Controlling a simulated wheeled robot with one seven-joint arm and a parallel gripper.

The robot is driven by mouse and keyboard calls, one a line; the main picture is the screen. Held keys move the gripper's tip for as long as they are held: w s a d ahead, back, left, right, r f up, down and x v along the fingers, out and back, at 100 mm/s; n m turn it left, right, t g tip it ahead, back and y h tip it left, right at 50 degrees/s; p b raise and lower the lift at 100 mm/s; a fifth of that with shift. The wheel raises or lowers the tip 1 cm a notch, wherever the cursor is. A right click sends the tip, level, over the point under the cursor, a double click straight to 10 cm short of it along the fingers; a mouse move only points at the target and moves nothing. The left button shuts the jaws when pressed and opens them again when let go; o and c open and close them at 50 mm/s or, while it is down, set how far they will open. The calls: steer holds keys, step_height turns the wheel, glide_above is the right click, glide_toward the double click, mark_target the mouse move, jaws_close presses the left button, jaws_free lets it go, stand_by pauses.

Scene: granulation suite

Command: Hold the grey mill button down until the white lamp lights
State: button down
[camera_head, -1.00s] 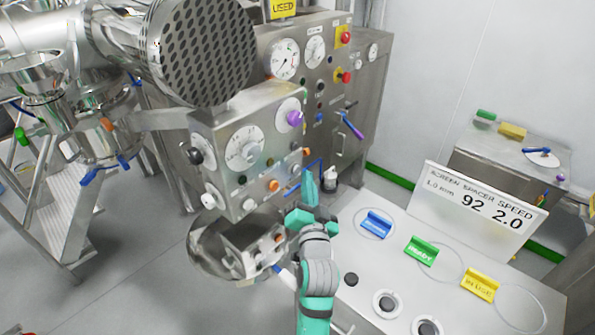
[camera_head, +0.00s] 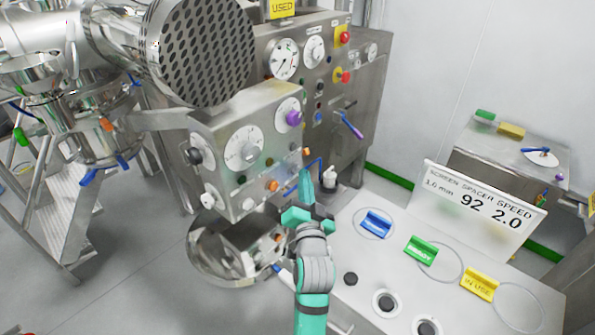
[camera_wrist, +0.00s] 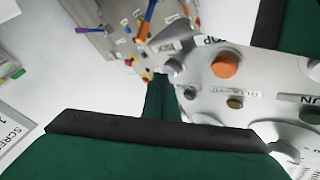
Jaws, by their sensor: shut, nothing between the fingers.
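The steel mill panel (camera_head: 225,125) carries dials, knobs and small buttons. A pale grey button (camera_head: 250,204) sits low on it, left of an orange button (camera_head: 272,186). In the wrist view a grey domed button (camera_wrist: 311,115) stands beside a label that seems to read RUN, with the orange button (camera_wrist: 225,65) nearer the middle. My gripper (camera_head: 304,180) is shut and empty, right of the panel's lower edge; its closed fingers (camera_wrist: 160,95) are apart from both buttons. I cannot tell which small part is the white lamp, and none looks lit.
A steel bowl (camera_head: 205,262) hangs below the panel. A taller gauge cabinet (camera_head: 350,110) stands behind. A bench at right bears blue (camera_head: 376,223), green (camera_head: 421,249) and yellow (camera_head: 480,284) tags and a sign (camera_head: 480,200). A blue bent handle (camera_head: 312,165) is close to my fingers.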

steer(key=shift+w+a, duration=0.25)
steer(key=shift+a, duration=0.2)
stand_by(0.3)
steer(key=shift+a, duration=0.25)
steer(key=shift+w+a+r, duration=0.1)
steer(key=shift+a+r, duration=0.05)
steer(key=shift+a, duration=0.05)
stand_by(2.0)
steer(key=shift+d+f, duration=0.1)
steer(key=shift+f, duration=0.15)
stand_by(3.6)
steer(key=shift+s+d+f, duration=0.15)
steer(key=shift+s+d, duration=0.05)
steer(key=shift+d, duration=0.2)
steer(key=shift+s+d+f, duration=0.1)
steer(key=shift+s+d, duration=0.05)
steer(key=shift+d, duration=0.35)
